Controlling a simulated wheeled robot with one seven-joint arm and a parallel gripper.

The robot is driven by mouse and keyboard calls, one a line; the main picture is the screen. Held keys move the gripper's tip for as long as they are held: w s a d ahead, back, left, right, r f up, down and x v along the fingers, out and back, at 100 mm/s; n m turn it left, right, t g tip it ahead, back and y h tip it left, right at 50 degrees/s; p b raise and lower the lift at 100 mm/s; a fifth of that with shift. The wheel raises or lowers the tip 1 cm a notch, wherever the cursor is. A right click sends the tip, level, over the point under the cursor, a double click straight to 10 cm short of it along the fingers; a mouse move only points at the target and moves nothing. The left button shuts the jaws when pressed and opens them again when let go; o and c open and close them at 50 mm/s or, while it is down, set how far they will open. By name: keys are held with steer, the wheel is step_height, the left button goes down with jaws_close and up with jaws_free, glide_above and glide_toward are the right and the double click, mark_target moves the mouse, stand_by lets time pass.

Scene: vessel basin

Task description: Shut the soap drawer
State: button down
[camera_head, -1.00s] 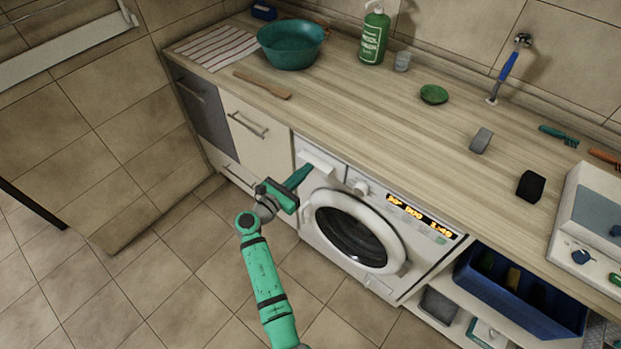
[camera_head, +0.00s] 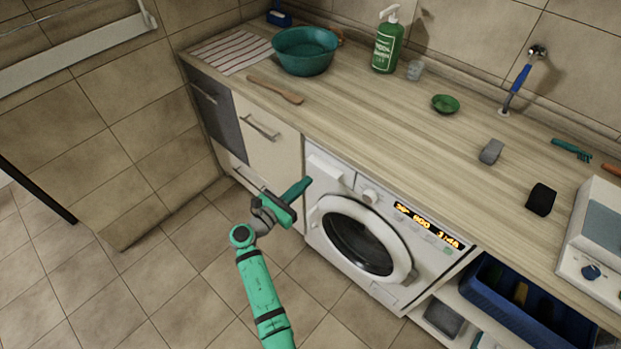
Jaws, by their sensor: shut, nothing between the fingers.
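The soap drawer (camera_head: 327,167) is the white front at the top left of the white washing machine (camera_head: 396,268), under the counter. Its front seems to stand slightly out from the panel, but I cannot tell exactly how far. My gripper (camera_head: 306,184) is shut and empty. Its green fingers point up and right, with the tips just below and left of the drawer front. I cannot tell whether they touch it. The round door of the machine is closed, right of and below my gripper.
A pale cabinet with a bar handle (camera_head: 261,129) stands left of the machine. A blue crate (camera_head: 488,314) sits on the shelf to the right. The wooden counter (camera_head: 390,130) overhangs above. The tiled floor (camera_head: 180,290) in front is clear on the left.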

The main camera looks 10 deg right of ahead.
steer(key=v, duration=0.9)
